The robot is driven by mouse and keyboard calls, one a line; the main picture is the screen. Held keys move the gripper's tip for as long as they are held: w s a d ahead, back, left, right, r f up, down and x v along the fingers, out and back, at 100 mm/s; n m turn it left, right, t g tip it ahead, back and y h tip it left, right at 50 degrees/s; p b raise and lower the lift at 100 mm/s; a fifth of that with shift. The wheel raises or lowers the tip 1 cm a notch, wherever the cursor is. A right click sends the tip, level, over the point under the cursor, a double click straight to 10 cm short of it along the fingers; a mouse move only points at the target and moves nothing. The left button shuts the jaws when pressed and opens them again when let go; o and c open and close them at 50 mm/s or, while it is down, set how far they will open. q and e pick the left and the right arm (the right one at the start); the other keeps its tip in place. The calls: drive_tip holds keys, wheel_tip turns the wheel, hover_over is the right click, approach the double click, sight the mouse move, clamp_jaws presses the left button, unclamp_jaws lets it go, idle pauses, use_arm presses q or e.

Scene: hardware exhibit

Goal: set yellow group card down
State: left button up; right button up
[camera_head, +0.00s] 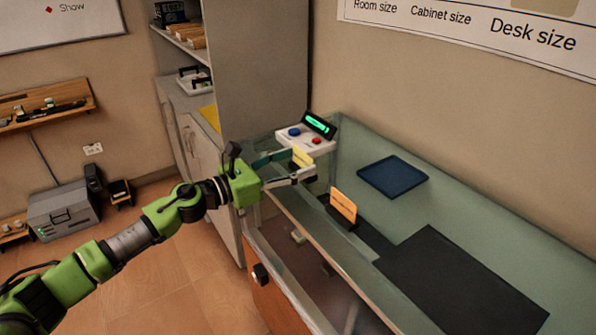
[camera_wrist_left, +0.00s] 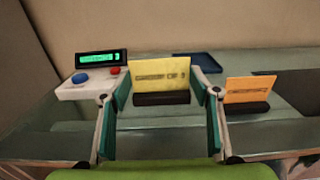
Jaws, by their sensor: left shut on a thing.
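My left gripper (camera_head: 303,165) is shut on the yellow group card (camera_wrist_left: 160,73), whose dark holder (camera_wrist_left: 161,98) shows below it in the left wrist view. The card is upright between the two fingers, its printed face toward the wrist camera. In the head view only a small part of the yellow card (camera_head: 302,156) shows, the rest hidden by the gripper. It is over the left end of the glass-sided display case (camera_head: 452,206); I cannot tell whether its holder touches the surface. My right gripper is not in view.
An orange card (camera_head: 343,206) stands in a dark holder right of the gripper. A white button box (camera_head: 305,142) with a green display is close behind it. A blue tray (camera_head: 393,176) and a black mat (camera_head: 460,280) lie farther right.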

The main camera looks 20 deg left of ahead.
use_arm(q)
drive_tip(key=f, duration=0.2)
drive_tip(key=d+f, duration=0.1)
drive_tip(key=shift+w+p, duration=0.35)
drive_tip(key=shift+p, duration=0.05)
drive_tip(key=shift+f, duration=0.5)
drive_tip(key=shift+a, duration=0.1)
drive_tip(key=o, duration=1)
drive_tip(key=shift+o, duration=0.2)
drive_tip(key=shift+f, duration=0.1)
